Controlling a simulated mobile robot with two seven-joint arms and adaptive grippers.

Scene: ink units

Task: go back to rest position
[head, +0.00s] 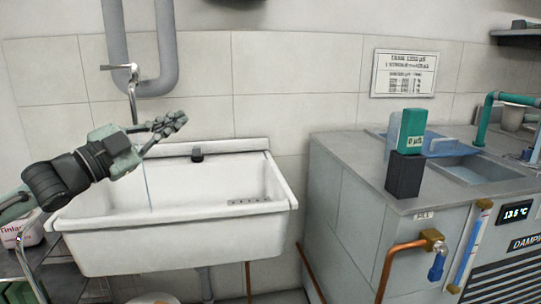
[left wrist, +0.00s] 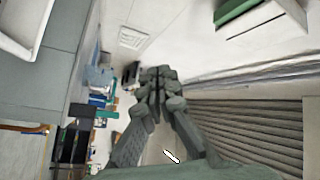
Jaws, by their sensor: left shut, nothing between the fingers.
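My left gripper (head: 171,122) comes in from the left in the head view and is raised in front of the tiled wall, above the left part of the white sink (head: 100,250). Its fingers are together with nothing between them. In the left wrist view the fingers of the left gripper (left wrist: 157,75) meet at their tips. My right gripper is in neither view.
A faucet (head: 132,88) with a thin stream of water stands close to my left gripper. A grey unit (head: 345,200) with a green-and-black block (head: 410,130) on top stands at the right. A framed sign (head: 404,73) hangs on the wall.

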